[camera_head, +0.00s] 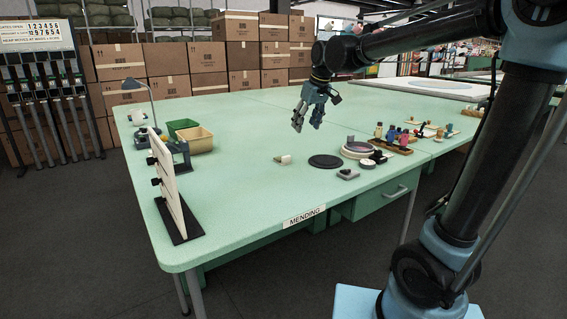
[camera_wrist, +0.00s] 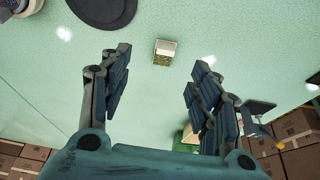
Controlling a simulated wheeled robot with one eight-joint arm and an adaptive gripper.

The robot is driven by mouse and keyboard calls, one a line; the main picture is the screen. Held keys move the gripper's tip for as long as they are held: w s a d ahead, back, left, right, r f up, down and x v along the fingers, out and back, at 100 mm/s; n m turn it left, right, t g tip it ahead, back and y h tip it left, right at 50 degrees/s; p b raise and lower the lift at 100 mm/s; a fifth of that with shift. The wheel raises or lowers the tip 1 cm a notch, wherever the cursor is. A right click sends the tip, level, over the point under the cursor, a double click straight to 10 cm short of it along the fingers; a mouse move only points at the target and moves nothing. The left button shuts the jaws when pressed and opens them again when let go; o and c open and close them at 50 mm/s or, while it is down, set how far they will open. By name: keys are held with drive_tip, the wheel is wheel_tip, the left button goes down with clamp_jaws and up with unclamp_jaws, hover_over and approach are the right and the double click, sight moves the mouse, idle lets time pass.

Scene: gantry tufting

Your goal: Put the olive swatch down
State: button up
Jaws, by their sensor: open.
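A small block with a pale top and an olive, speckled face, which looks like the olive swatch (camera_wrist: 165,53), rests on the green table. In the head view a small cream piece (camera_head: 283,159), likely the same swatch, lies on the table left of the black disc. My gripper (camera_head: 308,123) hangs in the air above the table, apart from the swatch. In the wrist view my gripper (camera_wrist: 162,75) has its fingers spread wide, with nothing between them, and the swatch shows beyond the fingertips.
A black disc (camera_head: 325,161), a round pale dish (camera_head: 357,150) and a rack of colored spools (camera_head: 393,143) stand to the right. A green bin (camera_head: 183,127), a tan bin (camera_head: 197,140) and an upright cream board (camera_head: 172,186) stand left. The table's middle is clear.

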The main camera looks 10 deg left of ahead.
drive_tip(key=a, duration=0.3)
approach(287, 157)
drive_tip(key=shift+n, duration=0.3)
drive_tip(key=x, duration=0.9)
drive_tip(key=shift+w+a+f, duration=0.1)
drive_tip(key=shift+w, duration=0.15)
drive_tip(key=shift+c, duration=0.6)
drive_tip(key=c, duration=0.9)
drive_tip(key=shift+o, duration=0.2)
